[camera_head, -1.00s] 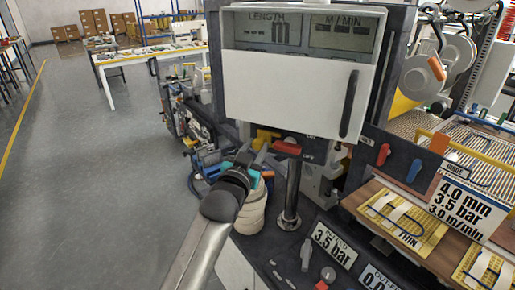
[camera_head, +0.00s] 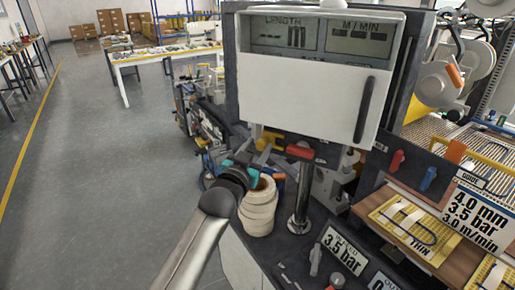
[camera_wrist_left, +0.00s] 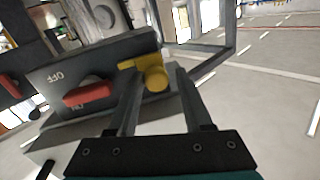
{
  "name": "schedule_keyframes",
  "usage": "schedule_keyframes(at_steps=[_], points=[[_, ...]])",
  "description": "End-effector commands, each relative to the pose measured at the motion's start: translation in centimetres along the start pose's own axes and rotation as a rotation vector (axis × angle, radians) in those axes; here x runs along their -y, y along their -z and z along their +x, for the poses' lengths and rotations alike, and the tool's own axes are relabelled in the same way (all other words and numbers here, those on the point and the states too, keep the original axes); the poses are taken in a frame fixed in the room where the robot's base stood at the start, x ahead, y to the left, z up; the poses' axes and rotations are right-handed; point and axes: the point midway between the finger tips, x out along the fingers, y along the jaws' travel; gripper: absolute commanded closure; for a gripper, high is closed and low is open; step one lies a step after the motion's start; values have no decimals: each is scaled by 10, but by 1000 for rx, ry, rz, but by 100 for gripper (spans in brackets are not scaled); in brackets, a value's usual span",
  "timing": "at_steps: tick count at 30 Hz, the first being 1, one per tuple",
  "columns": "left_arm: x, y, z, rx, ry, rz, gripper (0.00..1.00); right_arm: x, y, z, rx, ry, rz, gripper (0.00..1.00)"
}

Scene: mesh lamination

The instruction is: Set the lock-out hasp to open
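A yellow part, which looks like the lock-out hasp (camera_wrist_left: 148,74), has a flat tab and a rounded end. It sits at the edge of a dark panel beside a red rotary handle (camera_wrist_left: 88,95) marked OFF. In the head view the yellow hasp (camera_head: 268,139) shows below the white cabinet, partly hidden, with the red handle (camera_head: 300,151) to its right. My left gripper (camera_head: 254,154) is at the hasp. In the wrist view its two fingers (camera_wrist_left: 158,92) are apart, with the hasp's rounded end between their tips; contact cannot be told. My right gripper is out of view.
A stack of cream rolls (camera_head: 258,212) stands just below my left gripper. A metal post (camera_head: 301,205) rises to the right. The white cabinet (camera_head: 305,90) hangs above. Open floor (camera_head: 110,170) lies to the left.

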Motion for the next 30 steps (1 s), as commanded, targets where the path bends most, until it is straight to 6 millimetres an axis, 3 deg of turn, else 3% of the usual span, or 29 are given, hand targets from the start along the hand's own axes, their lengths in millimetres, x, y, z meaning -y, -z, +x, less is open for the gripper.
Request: schedule_keyframes(at_steps=[5, 11, 30], points=[[0, 0, -3, 1, 0, 0, 52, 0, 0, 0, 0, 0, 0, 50], [0, -1, -22, 1, 0, 0, 52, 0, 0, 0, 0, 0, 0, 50], [0, -1, -119, 2, 0, 1, 52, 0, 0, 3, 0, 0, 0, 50]])
